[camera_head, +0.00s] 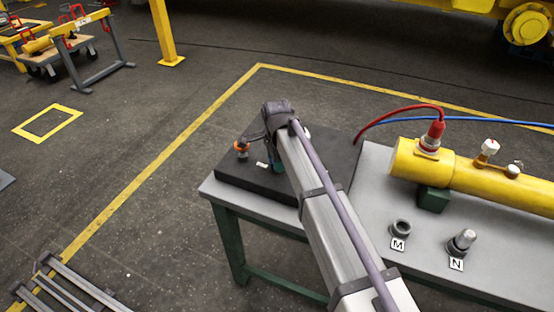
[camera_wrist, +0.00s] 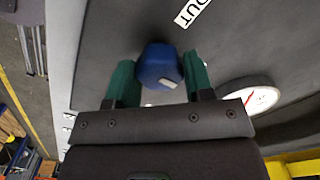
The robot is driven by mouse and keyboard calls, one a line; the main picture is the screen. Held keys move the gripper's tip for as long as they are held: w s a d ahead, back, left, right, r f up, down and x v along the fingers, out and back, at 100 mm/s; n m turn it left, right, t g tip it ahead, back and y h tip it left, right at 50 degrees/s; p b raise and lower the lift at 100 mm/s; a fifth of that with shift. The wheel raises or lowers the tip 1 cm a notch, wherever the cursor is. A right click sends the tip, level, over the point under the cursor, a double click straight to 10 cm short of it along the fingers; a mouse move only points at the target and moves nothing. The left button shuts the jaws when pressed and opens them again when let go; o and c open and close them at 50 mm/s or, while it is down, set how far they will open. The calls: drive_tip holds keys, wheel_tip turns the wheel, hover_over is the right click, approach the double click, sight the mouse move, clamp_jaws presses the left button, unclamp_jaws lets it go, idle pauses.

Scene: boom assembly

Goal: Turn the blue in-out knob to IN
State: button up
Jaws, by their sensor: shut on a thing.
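The blue knob (camera_wrist: 158,62) sits on a dark panel (camera_wrist: 110,28) in the wrist view. It has a small white mark on its near side. A white label reading OUT (camera_wrist: 191,11) lies on the panel above and to the right of it. The two green fingers of my gripper (camera_wrist: 160,68) stand on either side of the knob and are shut on it. In the head view the panel (camera_head: 240,180) lies on the table's left end. My arm hides the knob there, and only a bit of a green finger shows. No IN label is visible.
A round white gauge (camera_wrist: 258,98) stands close to the right finger. In the head view an orange-ringed knob (camera_head: 241,149) is at the panel's left. On the grey table (camera_head: 370,190) lie a yellow cylinder (camera_head: 470,183) with hoses and two fittings by labels M and N.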

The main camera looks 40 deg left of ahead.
drive_tip(key=o, duration=0.9)
wheel_tip(320, 180, up, 11)
drive_tip(key=p, duration=1)
drive_tip(key=shift+f+p, duration=0.1)
drive_tip(key=shift+p, duration=0.3)
